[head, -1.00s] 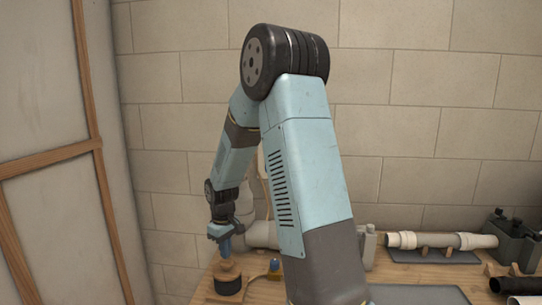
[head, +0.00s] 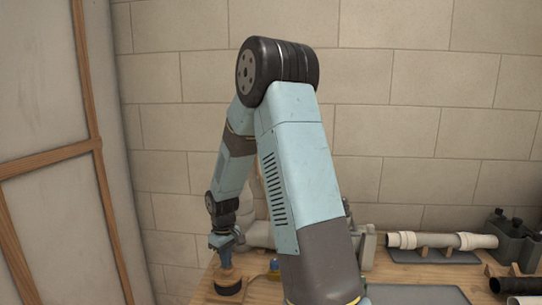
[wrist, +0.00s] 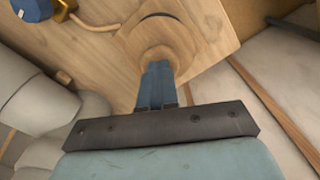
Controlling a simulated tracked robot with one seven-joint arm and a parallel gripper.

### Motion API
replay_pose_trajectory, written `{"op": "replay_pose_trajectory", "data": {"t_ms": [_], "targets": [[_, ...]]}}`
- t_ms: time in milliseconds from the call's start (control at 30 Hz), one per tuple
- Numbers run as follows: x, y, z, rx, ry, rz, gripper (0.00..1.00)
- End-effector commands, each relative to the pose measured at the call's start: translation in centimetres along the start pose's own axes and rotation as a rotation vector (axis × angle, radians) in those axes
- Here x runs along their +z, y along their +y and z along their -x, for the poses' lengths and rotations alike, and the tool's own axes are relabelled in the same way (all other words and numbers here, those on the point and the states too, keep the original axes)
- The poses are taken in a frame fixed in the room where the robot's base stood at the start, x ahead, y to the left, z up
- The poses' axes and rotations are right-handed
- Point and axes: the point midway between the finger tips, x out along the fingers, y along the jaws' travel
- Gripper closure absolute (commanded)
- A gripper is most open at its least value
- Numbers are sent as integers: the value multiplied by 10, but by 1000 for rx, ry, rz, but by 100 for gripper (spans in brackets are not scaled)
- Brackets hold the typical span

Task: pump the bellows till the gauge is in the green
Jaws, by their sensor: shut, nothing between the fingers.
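The bellows (head: 229,289) is a low black round body with a wooden top on a wooden board, at the bottom left of the head view. Its wooden top (wrist: 160,32) shows in the wrist view with a round knob. My gripper (head: 225,264) is shut and empty, with blue fingers pointing down onto the knob; the fingertips (wrist: 158,68) appear to touch it. A blue round part on a brass fitting (head: 274,265), likely the gauge, stands right of the bellows and shows in the wrist view (wrist: 32,8). Its dial face cannot be read.
A thick white pipe (head: 260,235) stands behind the bellows. My arm hides the middle of the bench. A wood-framed wall stands at left.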

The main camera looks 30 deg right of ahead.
Motion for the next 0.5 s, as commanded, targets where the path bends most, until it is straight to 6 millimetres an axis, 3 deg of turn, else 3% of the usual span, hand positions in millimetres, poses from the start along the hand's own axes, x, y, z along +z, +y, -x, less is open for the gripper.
{"op": "replay_pose_trajectory", "data": {"t_ms": [500], "targets": [[0,0,28,1,1,0,100]]}}
